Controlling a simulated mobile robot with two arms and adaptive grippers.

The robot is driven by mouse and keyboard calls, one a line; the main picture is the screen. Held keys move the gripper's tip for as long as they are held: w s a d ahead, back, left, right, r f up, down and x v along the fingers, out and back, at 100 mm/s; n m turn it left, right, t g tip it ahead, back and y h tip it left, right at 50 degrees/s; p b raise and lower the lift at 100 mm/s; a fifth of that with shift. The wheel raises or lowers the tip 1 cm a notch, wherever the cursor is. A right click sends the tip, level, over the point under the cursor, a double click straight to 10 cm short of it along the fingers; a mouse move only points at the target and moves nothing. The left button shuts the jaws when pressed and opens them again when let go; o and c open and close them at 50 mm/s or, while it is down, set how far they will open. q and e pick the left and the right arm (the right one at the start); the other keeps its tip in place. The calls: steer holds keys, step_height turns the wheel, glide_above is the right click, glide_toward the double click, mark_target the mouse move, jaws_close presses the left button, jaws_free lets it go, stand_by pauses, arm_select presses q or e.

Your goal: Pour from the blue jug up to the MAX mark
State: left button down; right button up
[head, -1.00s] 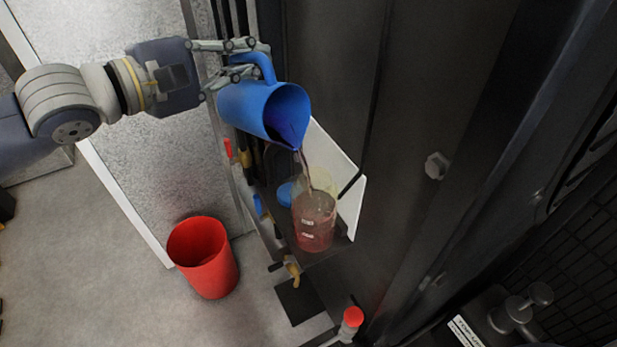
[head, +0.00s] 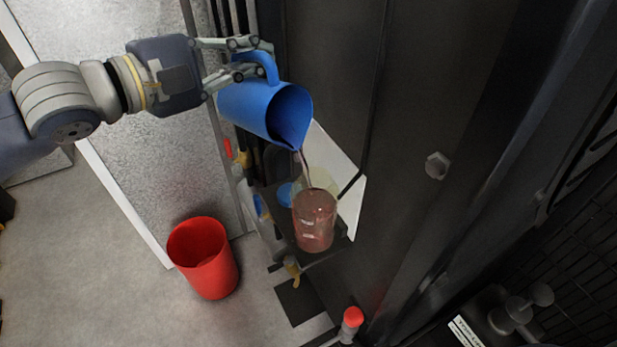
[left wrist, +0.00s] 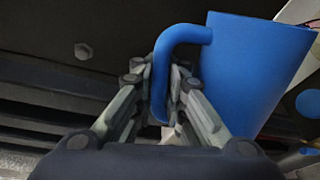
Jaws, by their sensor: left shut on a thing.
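The blue jug (head: 262,108) is tilted, its mouth facing down to the right. My left gripper (head: 262,60) is shut on its handle, which also shows between the fingers in the left wrist view (left wrist: 165,75). A thin reddish-brown stream (head: 302,168) runs from the jug's lip into a clear container (head: 314,222) below. That container stands upright on a dark shelf and holds reddish liquid, which appears to reach near its top part. Pale labels show on its side, but I cannot read a MAX mark. The jug and the container are apart. My right gripper is not in view.
A red bucket (head: 203,258) stands on the floor at lower left. A blue round lid or cap (head: 285,194) lies beside the container. A white panel (head: 350,200) is behind it. A red-topped valve (head: 352,318) is at the bottom. Dark cabinet walls close off the right.

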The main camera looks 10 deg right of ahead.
arm_select(q)
steer(key=shift+w+a+f+n+p, duration=0.9)
steer(key=shift+w+n+p, duration=0.1)
steer(key=shift+w+p, duration=0.2)
steer(key=shift+f, duration=0.15)
steer(key=shift+w+a+f+n+p, duration=0.15)
steer(key=shift+w+f+n+p, duration=0.2)
steer(key=shift+p, duration=0.3)
steer(key=shift+w+a+f+n, duration=0.2)
steer(key=shift+f+n, duration=0.25)
steer(key=shift+f, duration=0.2)
steer(key=shift+w+a+f+n+g+h, duration=0.1)
steer(key=shift+w+f+n+g+h, duration=0.1)
steer(key=shift+f, duration=0.15)
steer(key=shift+w+a+f+n+g+h, duration=0.1)
steer(key=shift+f+n, duration=0.1)
steer(key=shift+f, duration=0.15)
